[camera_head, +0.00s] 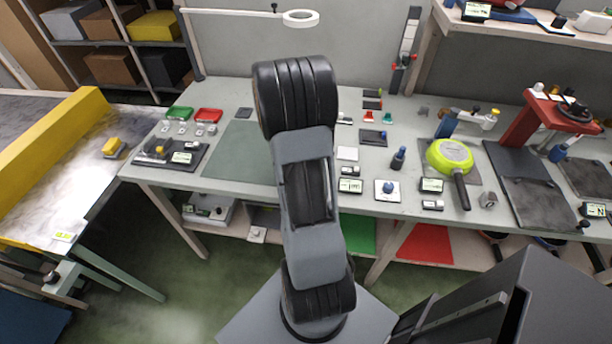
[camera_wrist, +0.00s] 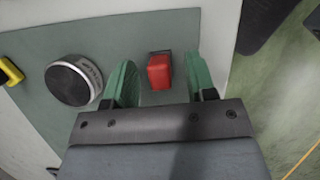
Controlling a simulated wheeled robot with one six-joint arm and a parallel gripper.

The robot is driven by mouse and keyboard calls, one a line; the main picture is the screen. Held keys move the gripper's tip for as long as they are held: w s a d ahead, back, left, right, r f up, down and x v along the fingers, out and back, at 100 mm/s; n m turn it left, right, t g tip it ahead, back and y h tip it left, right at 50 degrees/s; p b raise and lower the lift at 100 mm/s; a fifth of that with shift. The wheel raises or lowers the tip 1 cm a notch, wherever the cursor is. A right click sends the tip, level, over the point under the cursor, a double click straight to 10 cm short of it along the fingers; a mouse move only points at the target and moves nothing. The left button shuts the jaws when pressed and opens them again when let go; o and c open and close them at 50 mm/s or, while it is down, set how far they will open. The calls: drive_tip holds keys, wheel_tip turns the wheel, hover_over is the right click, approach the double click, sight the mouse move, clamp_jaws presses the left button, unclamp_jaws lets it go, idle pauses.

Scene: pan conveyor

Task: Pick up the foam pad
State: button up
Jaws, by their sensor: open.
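My gripper (camera_wrist: 160,58) has two green fingers, spread apart with a red block (camera_wrist: 160,72) between them in the wrist view. Clear gaps show on both sides of the block, and I see no contact. The block is on a grey-green mat (camera_wrist: 48,45), with a dark edge or shadow along its top. I cannot tell for sure whether this block is the foam pad; no other thing is clearly one. In the head view my arm hides the gripper and the block. The mat shows left of my arm in the head view (camera_head: 240,150).
A round black-topped metal thing (camera_wrist: 72,82) stands just left of the left finger. A yellow thing (camera_wrist: 10,71) lies at the far left. In the head view, a yellow-green pan (camera_head: 449,155) and small parts crowd the bench right of my arm. A conveyor (camera_head: 85,160) runs at left.

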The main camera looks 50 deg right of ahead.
drive_tip(key=shift+s+f, duration=0.1)
drive_tip(key=shift+f, duration=0.1)
drive_tip(key=shift+c, duration=0.2)
clamp_jaws()
drive_tip(key=shift+r, duration=0.1)
drive_tip(key=shift+r, duration=0.55)
drive_tip(key=s+a+r, duration=0.7)
drive_tip(key=a+r, duration=0.4)
drive_tip(key=shift+s+a+r, duration=0.3)
drive_tip(key=shift+s+r, duration=0.05)
drive_tip(key=shift+s, duration=0.05)
